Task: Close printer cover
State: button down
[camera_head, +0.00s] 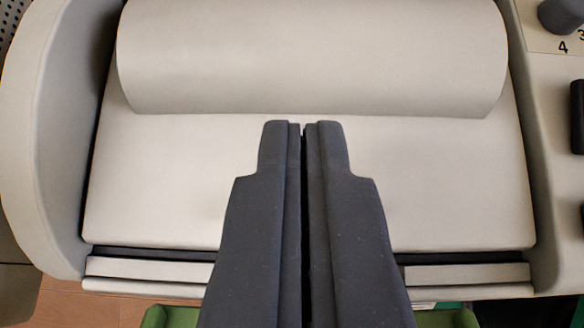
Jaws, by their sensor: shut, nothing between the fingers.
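The printer (40,150) fills most of the view, with a beige body. A broad, pale curved panel (310,60), which looks like the printer's cover, spans the top of the view above a flat pale surface (150,190). I cannot tell for sure whether the cover stands open. My gripper (303,126) is shut and empty. Its dark fingers point up the picture, in front of the flat surface, with the tips just below the curved panel's lower edge in the picture. I cannot tell whether they touch anything. The fingers hide the middle of the flat surface and the front slot.
A control panel at the right carries a dark knob (562,15) beside a label with numbers and black controls (578,115). A raised curved side wall stands at the left. Below the front edge are a wooden surface (80,308) and green objects (180,317).

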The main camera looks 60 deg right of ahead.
notch_tip(320, 180, up, 5)
jog(key=p, duration=0.1)
jog(key=s+a+f, duration=0.1)
jog(key=a, duration=0.1)
jog(key=s+a+f+p, duration=0.1)
jog(key=s+a+f, duration=0.1)
jog(key=a, duration=0.1)
jog(key=s+a+f, duration=0.1)
jog(key=a, duration=0.2)
jog(key=shift+s+a+f+p, duration=0.15)
jog(key=shift+a+p, duration=0.1)
jog(key=shift+p, duration=0.15)
notch_tip(320, 180, up, 15)
jog(key=w+d+n+t+y+p, duration=0.2)
jog(key=n+y, duration=0.1)
jog(key=s+d+r+n+t+y+p, duration=0.1)
jog(key=s+d+r+n+t+y, duration=0.1)
jog(key=r, duration=0.9)
jog(key=s+d+r+n+t+y+p, duration=0.2)
jog(key=s+d+r+n+t, duration=0.1)
jog(key=r, duration=0.8)
jog(key=s+d+r+n+t+y+p, duration=0.2)
jog(key=d+r, duration=0.4)
jog(key=r, duration=0.6)
jog(key=shift+s+n+t, duration=0.4)
jog(key=shift+n+t, duration=0.5)
jog(key=shift+n, duration=0.3)
